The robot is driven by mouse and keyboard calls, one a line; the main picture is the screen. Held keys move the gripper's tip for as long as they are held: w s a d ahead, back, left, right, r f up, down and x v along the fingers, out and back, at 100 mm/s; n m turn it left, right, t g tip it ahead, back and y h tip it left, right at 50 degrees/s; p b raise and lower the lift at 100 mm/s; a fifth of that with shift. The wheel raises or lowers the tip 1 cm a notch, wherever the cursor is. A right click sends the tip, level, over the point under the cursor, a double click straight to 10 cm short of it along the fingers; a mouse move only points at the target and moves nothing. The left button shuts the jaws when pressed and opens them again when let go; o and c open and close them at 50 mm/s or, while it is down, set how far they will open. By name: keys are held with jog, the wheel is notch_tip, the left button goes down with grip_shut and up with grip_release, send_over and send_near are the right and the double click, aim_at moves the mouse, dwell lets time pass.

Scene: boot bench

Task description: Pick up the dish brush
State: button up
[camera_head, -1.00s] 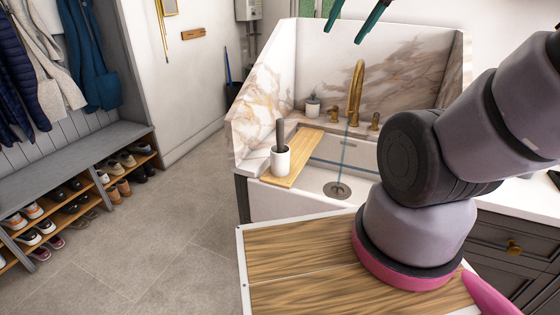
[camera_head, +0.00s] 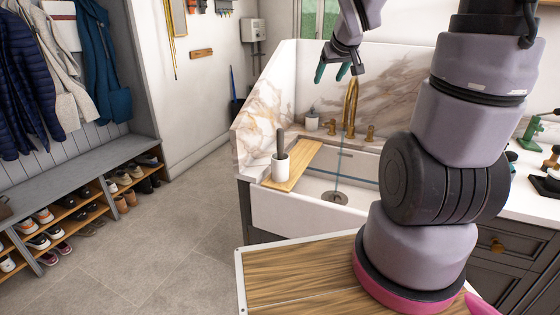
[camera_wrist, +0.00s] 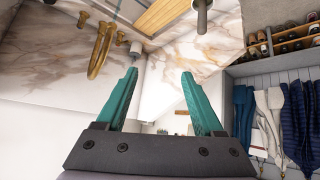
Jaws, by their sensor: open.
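The dish brush appears to be the dark upright handle (camera_head: 280,143) standing in a white cup (camera_head: 280,168); its lower end is hidden inside the cup. The cup stands on the wooden board (camera_head: 303,157) across the left side of the sink. In the wrist view the handle (camera_wrist: 201,18) hangs at the top edge, inverted. My gripper (camera_head: 332,73) is open and empty, above the back of the sink, higher than the brush and to its right. Its teal fingers also show in the wrist view (camera_wrist: 159,74), apart from everything.
A brass faucet (camera_head: 351,105) rises behind the sink (camera_head: 305,212), with a small white pot (camera_head: 312,120) beside it. Marble splash panels (camera_head: 262,105) enclose the back and left side. A shoe bench (camera_head: 65,185) stands far left. The floor between is clear.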

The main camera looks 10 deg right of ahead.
jog(key=w+f+n, duration=0.2)
jog(key=w+f, duration=0.4)
jog(key=n+t+y, duration=0.3)
jog(key=t+y, duration=0.4)
jog(key=y, duration=0.2)
send_near(281, 139)
jog(key=x, duration=0.9)
jog(key=shift+w, duration=0.1)
jog(key=shift+d+f+x, duration=0.15)
jog(key=shift+x, duration=1.2)
jog(key=shift+d+f+x, duration=0.1)
jog(key=shift+f+x, duration=0.1)
jog(key=shift+x, duration=1.1)
jog(key=shift+w, duration=0.15)
grip_shut()
